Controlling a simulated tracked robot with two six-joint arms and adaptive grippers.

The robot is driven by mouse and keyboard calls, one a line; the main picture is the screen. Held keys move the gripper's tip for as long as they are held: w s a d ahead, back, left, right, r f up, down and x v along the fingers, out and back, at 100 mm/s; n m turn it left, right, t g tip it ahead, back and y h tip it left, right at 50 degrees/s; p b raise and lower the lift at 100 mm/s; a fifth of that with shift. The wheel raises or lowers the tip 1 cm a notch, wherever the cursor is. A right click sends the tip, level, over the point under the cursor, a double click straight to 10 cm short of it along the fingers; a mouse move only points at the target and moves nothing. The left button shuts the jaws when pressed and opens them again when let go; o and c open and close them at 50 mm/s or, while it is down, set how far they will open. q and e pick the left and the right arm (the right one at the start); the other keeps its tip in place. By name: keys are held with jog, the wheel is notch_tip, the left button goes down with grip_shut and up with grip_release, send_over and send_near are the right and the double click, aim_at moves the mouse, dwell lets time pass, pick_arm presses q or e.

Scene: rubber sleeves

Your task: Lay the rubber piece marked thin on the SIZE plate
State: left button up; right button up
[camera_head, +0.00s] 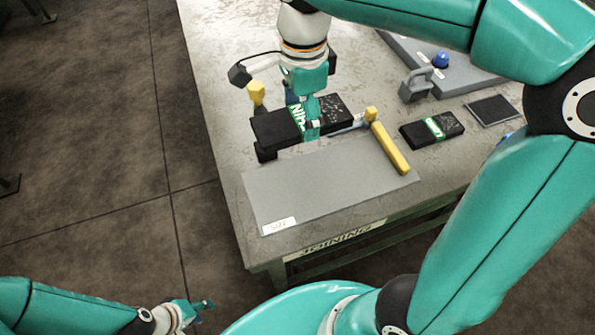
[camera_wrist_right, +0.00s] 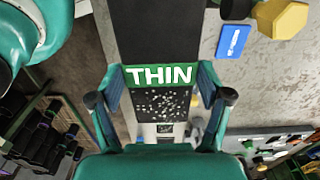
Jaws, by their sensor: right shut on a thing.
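The black rubber piece with a green THIN label (camera_head: 338,106) is held between the fingers of my right gripper (camera_head: 312,132). In the right wrist view the label reads THIN (camera_wrist_right: 158,75), and a finger stands on each side of it. The piece appears just beyond the far edge of the SIZE plate (camera_head: 310,185); its height above the table is hard to tell. The plate is flat and grey, with a white tag at its near left corner. My left gripper (camera_head: 202,305) is low at the left, off the table; its fingers are too small to judge.
A yellow bar (camera_head: 390,148) lies across the right part of the plate. Another black piece with a green label (camera_head: 432,129) lies right of it. A yellow-topped object (camera_head: 256,93) stands behind the held piece. A grey slab (camera_head: 450,75) is at the back right. The plate's left and middle are clear.

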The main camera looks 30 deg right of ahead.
aim_at(302, 181)
jog(key=shift+s+f, duration=0.1)
jog(key=shift+f, duration=0.35)
notch_tip(302, 181, down, 19)
jog(key=shift+s+d+r+b, duration=0.1)
jog(key=shift+d+r+b, duration=0.1)
jog(key=shift+b, duration=0.55)
jog(key=shift+f, duration=0.2)
jog(key=o, duration=1.3)
jog(key=shift+r, duration=0.1)
